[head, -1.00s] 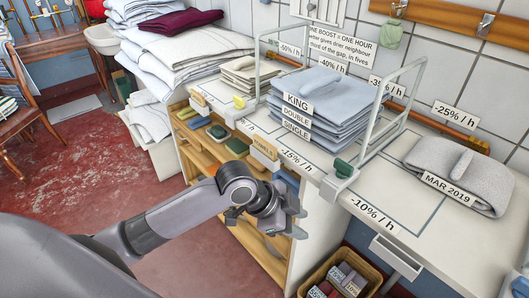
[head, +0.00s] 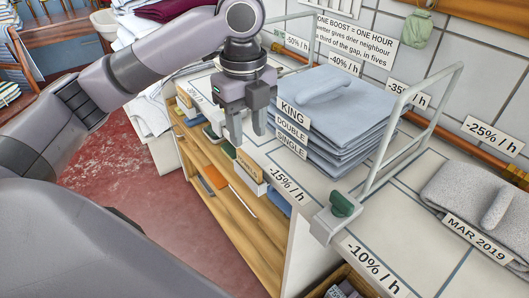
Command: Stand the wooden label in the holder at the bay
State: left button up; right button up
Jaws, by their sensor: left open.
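A wooden label (head: 250,163) with dark lettering is at the front edge of the counter, in front of the folded blue-grey linen. A pale holder block (head: 249,181) sits at the edge just below it. Whether the label lies or leans there is hard to tell. My left gripper (head: 248,138) points down just above the label, its two fingers apart and nothing visible between them. The fingers partly cover the area behind the label. Another holder (head: 186,104) shows further left on the counter edge. My right gripper is out of view.
The blue-grey linen stack (head: 325,115) with KING, DOUBLE and SINGLE tags stands close right of my gripper. A white wire divider (head: 411,125) with a green-topped clamp (head: 341,204) rises beyond it. A grey folded cloth (head: 485,208) lies at the right.

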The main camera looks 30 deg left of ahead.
aim_at(249, 159)
pick_arm(q)
jog(key=f+b, duration=0.1)
jog(key=f, duration=0.5)
jog(key=shift+s+f, duration=0.15)
jog(key=shift+s, duration=0.05)
jog(key=shift+f, duration=0.35)
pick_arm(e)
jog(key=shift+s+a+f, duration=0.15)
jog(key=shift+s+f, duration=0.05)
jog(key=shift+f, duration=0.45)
pick_arm(q)
grip_shut()
